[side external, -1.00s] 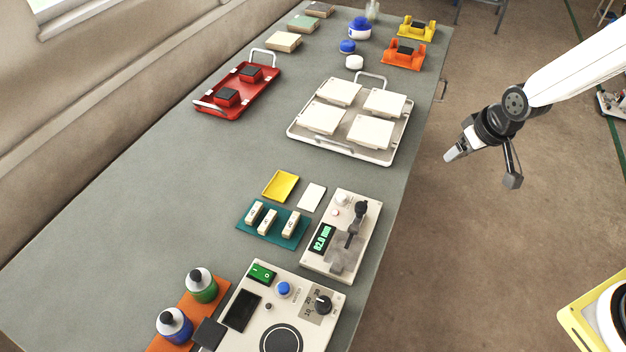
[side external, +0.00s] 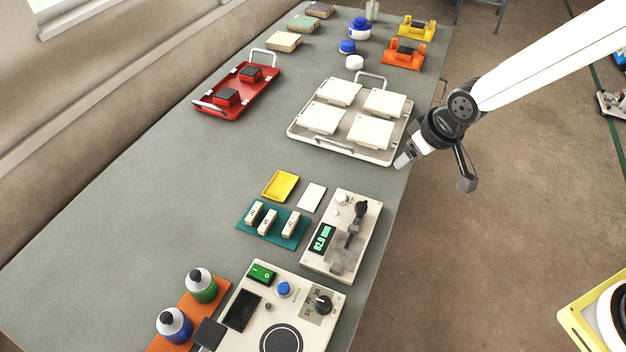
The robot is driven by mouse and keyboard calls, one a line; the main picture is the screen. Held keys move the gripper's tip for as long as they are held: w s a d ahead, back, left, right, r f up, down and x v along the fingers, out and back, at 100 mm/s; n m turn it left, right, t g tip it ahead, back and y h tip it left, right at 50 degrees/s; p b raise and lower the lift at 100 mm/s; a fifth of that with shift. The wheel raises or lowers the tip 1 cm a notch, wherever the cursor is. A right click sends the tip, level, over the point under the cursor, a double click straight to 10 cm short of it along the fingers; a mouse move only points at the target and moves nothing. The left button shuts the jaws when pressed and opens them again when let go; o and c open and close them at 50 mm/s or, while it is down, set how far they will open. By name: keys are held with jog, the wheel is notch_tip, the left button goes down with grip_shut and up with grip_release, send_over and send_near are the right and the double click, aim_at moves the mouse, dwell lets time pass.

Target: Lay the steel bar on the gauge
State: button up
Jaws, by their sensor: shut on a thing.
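My gripper (side external: 403,160) is at the table's right edge, just right of the white tray's near corner. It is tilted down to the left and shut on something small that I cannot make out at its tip. The gauge (side external: 318,262) is a cream box with a lit green display, a black lever and a grey block-like part, near the table's right edge below my gripper. My gripper is well apart from it. I cannot pick out a steel bar for certain. Three small pale marked blocks (side external: 267,222) stand on a teal holder (side external: 245,226) left of the gauge.
A white tray (side external: 345,147) with white tiles and a red tray (side external: 262,97) with dark-topped blocks stand farther back. A yellow dish (side external: 280,185) and white card (side external: 312,197) lie beside the gauge. A control box (side external: 253,338) and bottles (side external: 201,287) are nearer. The table's left is clear.

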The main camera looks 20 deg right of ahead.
jog(key=s+a+n+y, duration=0.1)
jog(key=s+a+n, duration=0.2)
jog(key=a, duration=1.1)
jog(key=s+a+r+n+g+y, duration=0.1)
jog(key=s+a+n, duration=0.2)
jog(key=a, duration=1.2)
jog(key=s, duration=0.3)
jog(key=shift+s, duration=0.35)
jog(key=shift+w, duration=0.1)
send_near(219, 255)
jog(key=shift+w+a+f, duration=0.35)
jog(key=shift+f, duration=0.3)
jog(key=shift+w+a+f, duration=0.35)
jog(key=shift+f, duration=0.25)
jog(key=shift+w+a+f, duration=0.1)
jog(key=shift+f, duration=1.65)
